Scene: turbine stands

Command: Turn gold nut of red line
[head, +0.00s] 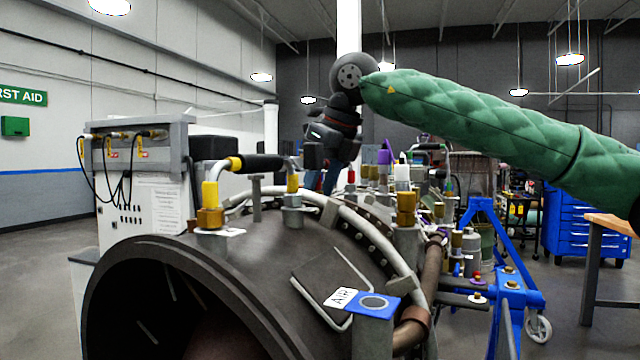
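The turbine (215,255) fills the foreground, a dark open cylinder with several fittings along its flange. A small red-topped fitting (351,176) stands behind the flange near the middle; I cannot tell if it belongs to the red line. Gold nuts stand to its right: a tall one (406,205) in front and a smaller one (438,211) beyond. My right arm comes in from the right in a green quilted sleeve. Its dark gripper (322,160) points down behind the flange, left of the red-topped fitting. Its fingertips are not clear, and I see no contact with a nut. My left gripper is out of view.
A black-sleeved handle (257,163) with yellow ends arches over the turbine's top. A grey panel box (140,150) with cables stands at left.

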